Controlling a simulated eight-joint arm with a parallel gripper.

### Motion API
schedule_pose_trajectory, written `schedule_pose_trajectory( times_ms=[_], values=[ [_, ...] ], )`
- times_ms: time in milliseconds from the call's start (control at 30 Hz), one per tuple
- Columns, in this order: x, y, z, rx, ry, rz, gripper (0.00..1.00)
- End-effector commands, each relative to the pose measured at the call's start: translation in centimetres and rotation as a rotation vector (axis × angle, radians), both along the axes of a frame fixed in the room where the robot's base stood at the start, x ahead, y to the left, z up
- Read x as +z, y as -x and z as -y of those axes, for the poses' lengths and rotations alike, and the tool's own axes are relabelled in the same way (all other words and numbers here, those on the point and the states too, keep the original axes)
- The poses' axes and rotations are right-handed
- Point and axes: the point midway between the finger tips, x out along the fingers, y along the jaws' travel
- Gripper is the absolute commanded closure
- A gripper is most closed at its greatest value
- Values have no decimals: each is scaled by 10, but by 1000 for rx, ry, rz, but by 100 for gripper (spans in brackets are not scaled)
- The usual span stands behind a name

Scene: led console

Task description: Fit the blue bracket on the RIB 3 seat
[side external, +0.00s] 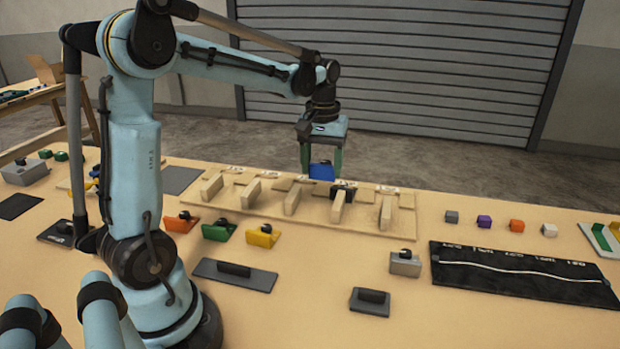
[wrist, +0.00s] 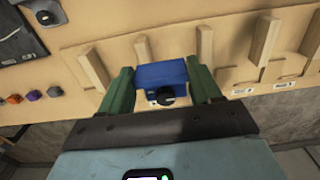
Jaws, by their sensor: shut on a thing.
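The blue bracket (side external: 321,171), which has a black knob, is held between the two green fingers of my gripper (side external: 321,160). In the wrist view the bracket (wrist: 160,74) sits between the fingertips (wrist: 160,82). My gripper is shut on it, above the back part of the wooden rib board (side external: 365,229). The board carries several upright wooden ribs, including one near the middle (side external: 292,200) and one to its right (side external: 338,206). The bracket looks raised clear of the board. Labels along the board's back edge are too small to read, so I cannot tell which seat is RIB 3.
Red (side external: 178,224), green (side external: 218,231) and orange (side external: 263,238) brackets stand in front of the board. Small cubes, including a purple one (side external: 484,222), lie to the right, behind a black panel (side external: 520,285). A grey block (side external: 405,266) stands nearer the front.

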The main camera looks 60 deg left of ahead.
Motion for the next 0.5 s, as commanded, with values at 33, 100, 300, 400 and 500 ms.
schedule_pose_trajectory(
  times_ms=[33,100,300,400,500],
  values=[
    [-3,-4,-23,11,0,0,71],
    [-7,-8,-48,10,0,0,71],
    [-19,-9,-101,8,0,0,71],
    [-22,-8,-114,6,0,0,71],
    [-25,-7,-120,4,0,0,71]
  ],
)
